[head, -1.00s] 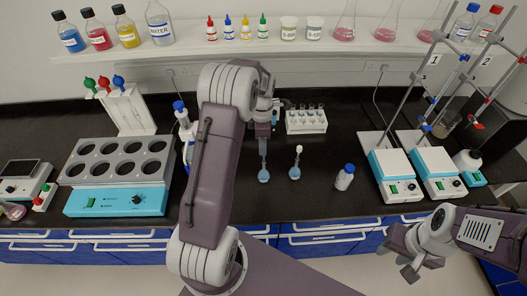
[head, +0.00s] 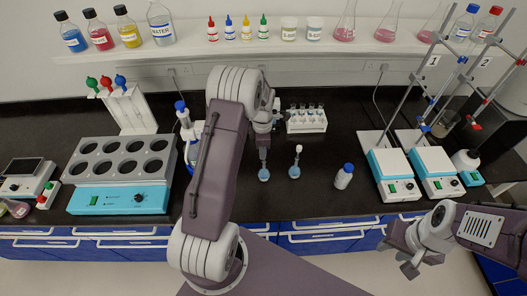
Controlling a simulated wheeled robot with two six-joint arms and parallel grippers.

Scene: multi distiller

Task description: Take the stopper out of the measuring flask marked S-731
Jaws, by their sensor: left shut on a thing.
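Two small measuring flasks with blue liquid stand on the black bench in the head view. The left flask (head: 264,174) is directly below my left gripper (head: 263,147). The right flask (head: 295,171) has a white stopper (head: 298,148) in its neck. The markings are too small to read, so I cannot tell which flask is S-731. My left gripper is shut at the top of the left flask's neck, on its stopper, which the fingers hide. I cannot tell whether that stopper is still seated. My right gripper (head: 421,264) is open and empty in front of the bench.
A heating block (head: 120,172) and pipette (head: 187,135) are to the left. The bench front between the flasks and bottle is clear.

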